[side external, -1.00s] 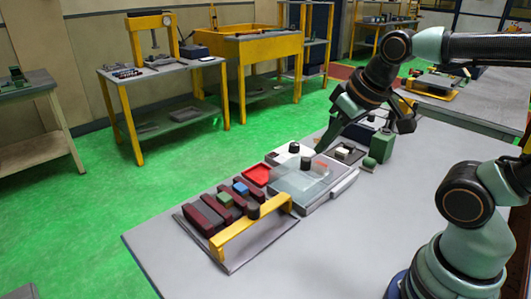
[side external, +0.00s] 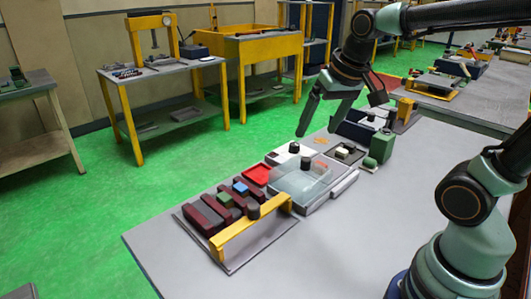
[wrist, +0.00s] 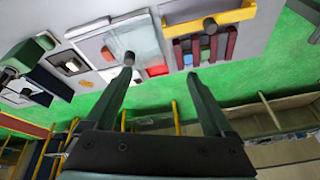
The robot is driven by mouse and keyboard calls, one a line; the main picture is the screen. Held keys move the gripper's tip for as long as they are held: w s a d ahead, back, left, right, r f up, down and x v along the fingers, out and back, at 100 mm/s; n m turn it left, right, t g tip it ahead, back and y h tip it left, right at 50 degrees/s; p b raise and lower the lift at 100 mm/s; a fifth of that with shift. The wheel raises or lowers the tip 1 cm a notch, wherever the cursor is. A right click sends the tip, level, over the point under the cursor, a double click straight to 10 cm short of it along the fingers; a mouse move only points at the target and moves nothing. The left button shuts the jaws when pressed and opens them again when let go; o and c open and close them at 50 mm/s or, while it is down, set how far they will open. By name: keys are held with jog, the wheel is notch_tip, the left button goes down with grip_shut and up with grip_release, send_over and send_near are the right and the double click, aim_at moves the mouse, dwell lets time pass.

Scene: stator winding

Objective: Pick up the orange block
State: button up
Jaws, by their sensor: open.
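A clear-lidded box (side external: 300,182) with a dark knob, a red tray (side external: 256,175) and a yellow-handled rack (side external: 250,228) lie nearer. A green block (side external: 382,147) stands at the right.

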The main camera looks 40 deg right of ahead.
jog(key=w+d+f+m+g, duration=0.2)
jog(key=w+d+m, duration=0.5)
jog(key=d, duration=0.1)
jog(key=m+g, duration=0.2)
jog(key=m, duration=0.5)
send_over(321, 163)
notch_tip(321, 163, down, 8)
jog(key=f, duration=0.6)
jog(key=shift+w+a+f, duration=0.15)
jog(key=shift+w+f, duration=0.1)
jog(key=shift+f, duration=0.05)
jog(key=shift+s+f, duration=0.15)
jog(key=shift+f, duration=1.2)
jog(key=shift+s+f, duration=0.1)
jog(key=shift+f, duration=1.25)
grip_shut()
